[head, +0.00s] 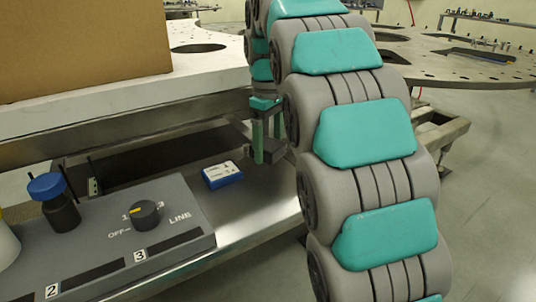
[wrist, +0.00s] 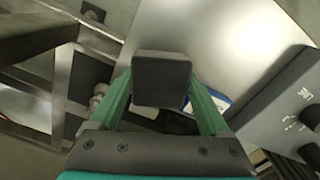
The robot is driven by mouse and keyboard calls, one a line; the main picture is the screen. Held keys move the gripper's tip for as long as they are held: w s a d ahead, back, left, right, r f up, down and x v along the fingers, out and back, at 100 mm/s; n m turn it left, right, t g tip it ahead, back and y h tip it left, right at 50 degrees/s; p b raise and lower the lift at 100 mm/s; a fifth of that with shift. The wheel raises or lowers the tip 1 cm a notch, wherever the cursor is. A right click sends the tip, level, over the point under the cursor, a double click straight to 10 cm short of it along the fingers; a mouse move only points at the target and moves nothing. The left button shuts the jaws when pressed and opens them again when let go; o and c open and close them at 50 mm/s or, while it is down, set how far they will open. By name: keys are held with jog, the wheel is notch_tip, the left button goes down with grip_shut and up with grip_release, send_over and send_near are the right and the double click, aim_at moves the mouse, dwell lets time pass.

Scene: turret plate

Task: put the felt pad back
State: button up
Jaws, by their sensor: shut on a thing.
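The felt pad (wrist: 162,78) is a dark grey, squarish block in the wrist view. My gripper (wrist: 162,92) is shut on it, with one green finger at each side. In the head view my gripper (head: 266,138) points down beyond the metal bench's front edge area, right of the blue-and-white box. The pad is only partly visible there, small and dark between the fingers. It looks held above the bench, but its exact height cannot be told.
The blue-and-white box (head: 222,175) lies on the metal bench (head: 250,215). A grey switch panel (head: 150,235) with a knob (head: 145,214) stands to its left, beside a blue-capped dark bottle (head: 57,203). A cardboard box (head: 80,50) sits on the white perforated plate (head: 200,75) behind.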

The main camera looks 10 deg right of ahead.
jog(key=shift+w+f, duration=0.1)
jog(key=shift+w, duration=0.25)
jog(key=shift+f, duration=1.65)
jog(key=shift+f, duration=0.15)
jog(key=o, duration=1)
